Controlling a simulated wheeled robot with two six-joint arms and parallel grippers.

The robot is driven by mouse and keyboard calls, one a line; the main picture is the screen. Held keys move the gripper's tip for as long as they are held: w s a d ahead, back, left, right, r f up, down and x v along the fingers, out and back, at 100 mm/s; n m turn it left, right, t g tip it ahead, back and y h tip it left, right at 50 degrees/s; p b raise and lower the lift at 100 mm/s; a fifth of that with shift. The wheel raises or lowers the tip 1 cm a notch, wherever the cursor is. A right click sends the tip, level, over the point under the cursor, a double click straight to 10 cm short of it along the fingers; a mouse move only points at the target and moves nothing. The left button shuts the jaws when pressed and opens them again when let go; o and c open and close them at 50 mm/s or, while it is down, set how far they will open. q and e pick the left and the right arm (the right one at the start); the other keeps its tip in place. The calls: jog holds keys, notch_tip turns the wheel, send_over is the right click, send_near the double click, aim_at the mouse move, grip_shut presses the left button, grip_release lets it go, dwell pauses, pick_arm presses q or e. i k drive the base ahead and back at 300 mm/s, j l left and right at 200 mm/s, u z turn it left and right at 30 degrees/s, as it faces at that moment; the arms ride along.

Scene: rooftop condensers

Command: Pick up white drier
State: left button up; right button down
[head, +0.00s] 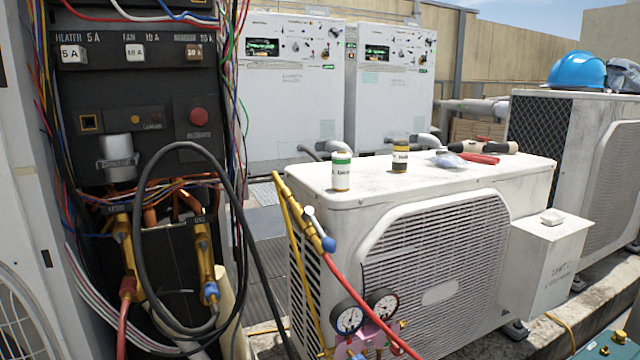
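On top of the front white condenser (440,190) stands a small white cylinder with a green band and yellow base (341,171). Neither of my grippers shows in the head view.
A clear plastic bag (449,160) and a red-handled tool (480,158) lie on the condenser top; its front is mostly clear. An open electrical panel (150,95) with loose wires and hoses fills the left. Gauges (365,312) hang in front. A blue helmet (577,72) sits behind right.

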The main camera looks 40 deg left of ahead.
aim_at(341, 160)
jog(key=k+u, duration=0.15)
jog(key=u, duration=0.25)
jog(key=k+l+u, duration=0.1)
jog(key=u, duration=0.3)
jog(key=k+u, duration=0.2)
jog(key=u, duration=0.2)
jog(key=j, duration=0.05)
